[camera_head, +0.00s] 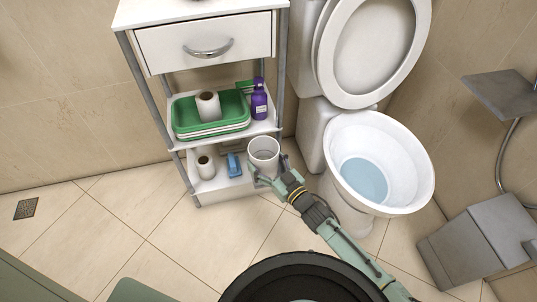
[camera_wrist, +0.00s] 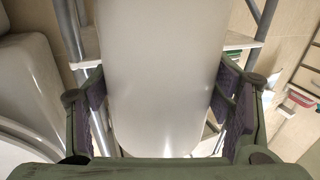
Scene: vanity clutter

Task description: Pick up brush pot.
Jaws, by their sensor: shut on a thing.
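The brush pot (camera_head: 263,156) is a white, round, open-topped pot in front of the right side of the shelf unit. My gripper (camera_head: 272,178) is shut on it, with a finger on each side. In the wrist view the pot (camera_wrist: 160,75) fills the middle, upright between the dark finger pads of my gripper (camera_wrist: 160,108). Whether the pot's base touches anything is hidden.
A white shelf unit (camera_head: 205,48) with metal posts stands behind, holding a green tray (camera_head: 183,119), a purple bottle (camera_head: 259,100), a paper roll (camera_head: 205,167) and a blue item (camera_head: 234,164). The toilet (camera_head: 405,150) stands close on the right. Floor at left is clear.

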